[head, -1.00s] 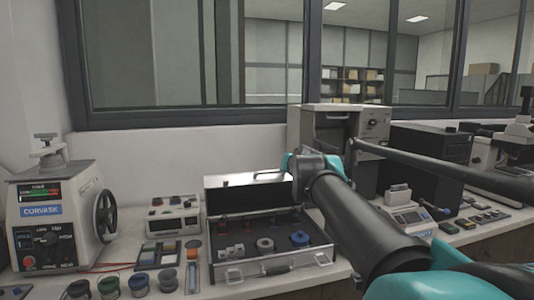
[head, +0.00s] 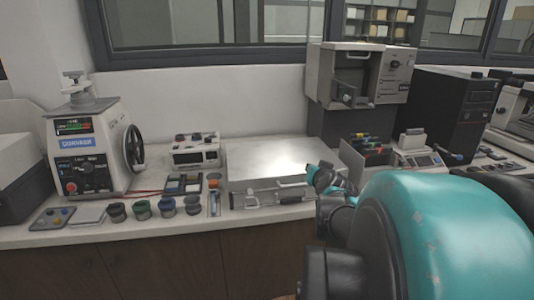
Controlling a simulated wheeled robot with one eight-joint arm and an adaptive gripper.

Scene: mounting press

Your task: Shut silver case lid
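The silver case (head: 240,197) sits on the bench in the middle of the head view. Its lid (head: 268,160) lies down flat over the body, and the contents are hidden. A latch and the handle show on the front side. I cannot tell whether the latches are fastened. My gripper (head: 317,174) is at the right front corner of the case, close to the lid's edge. It is small and partly hidden by my arm, so I cannot tell whether it touches the lid or whether its fingers are open.
A small instrument (head: 196,150) and several round cups (head: 141,210) are left of the case. A grey cabinet machine (head: 340,82) and an organizer with coloured items (head: 372,150) are at the right. A wall stands behind.

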